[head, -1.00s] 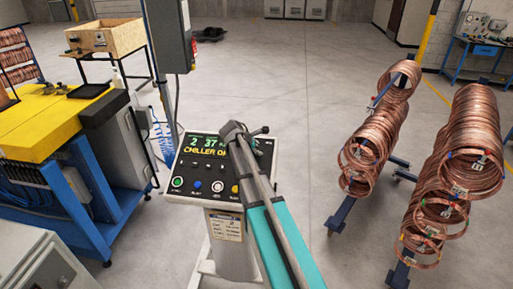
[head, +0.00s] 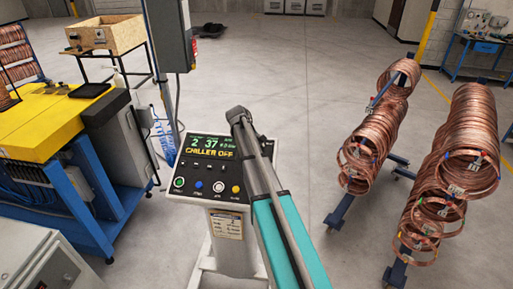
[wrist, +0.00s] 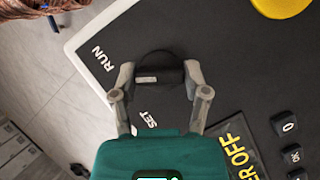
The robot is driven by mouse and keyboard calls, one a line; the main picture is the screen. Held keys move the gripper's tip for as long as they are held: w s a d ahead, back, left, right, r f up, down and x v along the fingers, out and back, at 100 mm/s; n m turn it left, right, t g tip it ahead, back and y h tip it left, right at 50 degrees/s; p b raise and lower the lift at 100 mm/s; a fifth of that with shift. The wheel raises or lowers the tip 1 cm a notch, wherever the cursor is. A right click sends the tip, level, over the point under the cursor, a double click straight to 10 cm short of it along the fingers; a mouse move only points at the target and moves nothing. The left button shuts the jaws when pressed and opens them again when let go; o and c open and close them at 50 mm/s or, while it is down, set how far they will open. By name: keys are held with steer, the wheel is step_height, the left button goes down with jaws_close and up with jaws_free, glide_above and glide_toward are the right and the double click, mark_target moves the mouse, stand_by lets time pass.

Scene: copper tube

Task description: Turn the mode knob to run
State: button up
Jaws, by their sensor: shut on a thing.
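The control panel (head: 205,183) stands in front of me, and its display (head: 210,147) reads CHILLER OFF. The black mode knob (wrist: 166,76) shows in the wrist view near the panel's edge. My gripper (wrist: 158,72) is shut on the knob, one finger on each side of it. A small white mark lies on the left part of the knob's grip. The RUN label (wrist: 102,58) is to the upper left of the knob, and the SET label (wrist: 149,120) is below it. In the head view my arm hides the knob.
The panel carries round buttons, among them a yellow one (head: 236,189) and a green one (head: 179,182). A yellow-topped bench (head: 40,135) stands at the left. Copper coil racks (head: 373,140) stand at the right. The floor between the panel and the coils is clear.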

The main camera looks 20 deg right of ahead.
steer(key=shift+w+d+m+y+p, duration=0.15)
steer(key=shift+m+y, duration=0.15)
steer(key=shift+m, duration=0.4)
steer(key=shift+w+a+m+y+p, duration=0.15)
steer(key=shift+m+y, duration=0.15)
steer(key=shift+m, duration=0.4)
steer(key=shift+d, duration=0.1)
steer(key=shift+s, duration=0.1)
steer(key=o, duration=1.2)
steer(key=shift+c, duration=0.2)
steer(key=shift+s, duration=0.1)
